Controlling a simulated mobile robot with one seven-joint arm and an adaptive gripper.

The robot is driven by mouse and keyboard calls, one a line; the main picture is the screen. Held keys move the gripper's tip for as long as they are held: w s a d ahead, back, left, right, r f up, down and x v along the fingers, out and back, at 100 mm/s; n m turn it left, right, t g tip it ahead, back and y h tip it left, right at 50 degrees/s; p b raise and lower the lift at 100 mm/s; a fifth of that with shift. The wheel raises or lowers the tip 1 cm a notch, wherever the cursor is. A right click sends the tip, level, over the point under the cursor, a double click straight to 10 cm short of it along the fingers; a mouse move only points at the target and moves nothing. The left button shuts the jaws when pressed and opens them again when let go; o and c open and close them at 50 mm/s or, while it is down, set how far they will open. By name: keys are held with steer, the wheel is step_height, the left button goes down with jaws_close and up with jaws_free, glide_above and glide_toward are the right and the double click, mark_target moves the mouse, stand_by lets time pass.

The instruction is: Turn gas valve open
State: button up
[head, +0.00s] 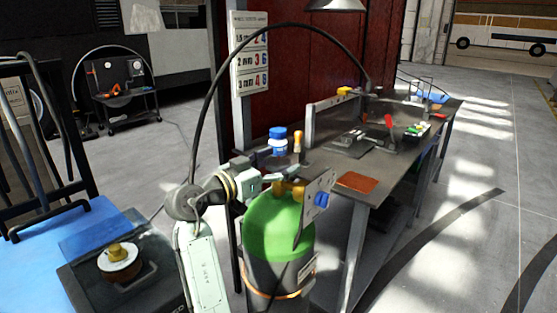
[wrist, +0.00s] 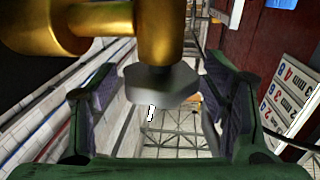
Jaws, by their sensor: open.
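A gas cylinder (head: 275,225) with a green top and a dark body stands in front of the workbench. A brass valve (head: 290,188) sits on top of it, and the brass body (wrist: 155,30) fills the upper left of the wrist view. A grey faceted knob (wrist: 165,84) with a white mark is on the end of the brass stem. My gripper (head: 283,177) is at the valve from the left. In the wrist view its fingers (wrist: 150,100) are open, one on each side of the knob, with visible gaps. A blue knob (head: 322,200) shows beside a grey plate right of the valve.
The workbench (head: 330,160) with tools and a brown pad (head: 357,182) is behind and right of the cylinder. A dark cable arches overhead. The floor at right is clear.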

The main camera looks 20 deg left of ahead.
steer(key=shift+w, duration=0.1)
steer(key=shift+c, duration=0.3)
steer(key=c, duration=1.1)
